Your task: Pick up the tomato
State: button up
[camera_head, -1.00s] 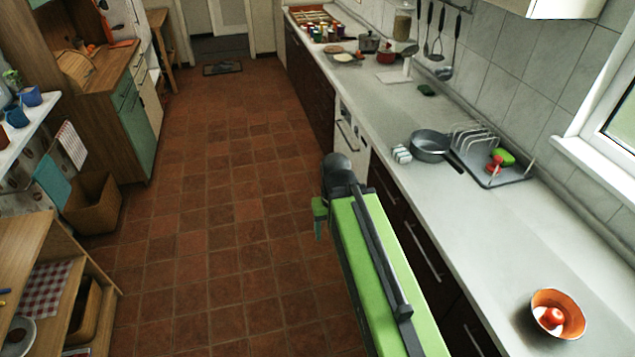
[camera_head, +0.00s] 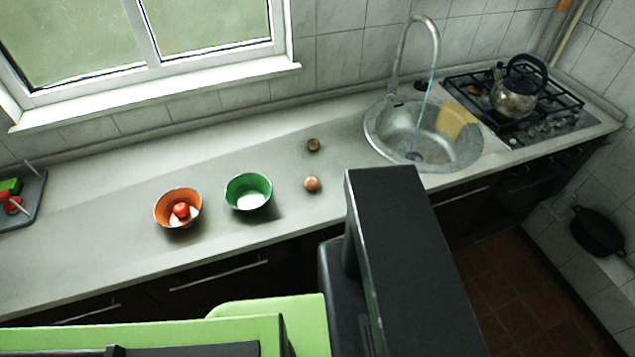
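The bowl stands on the light worktop, left of a green bowl (camera_head: 262,182). Green and dark parts of my own body fill the bottom and the lower middle of the head view. My gripper's fingertips do not show, so its distance from the tomato cannot be told.
An onion-like thing (camera_head: 312,183) and a small brown one (camera_head: 314,145) lie right of the green bowl. A sink (camera_head: 378,128) with running water and a stove (camera_head: 560,125) with a kettle (camera_head: 514,98) are further right. A dish rack tray (camera_head: 36,200) is at the left edge.

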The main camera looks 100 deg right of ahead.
aim_at(312, 184)
jog(key=u, duration=5.55)
jog(key=i, duration=0.1)
jog(key=u, duration=3.05)
jog(key=k, duration=0.65)
jog(key=u, duration=0.2)
jog(key=i, duration=0.65)
jog(key=z, duration=0.1)
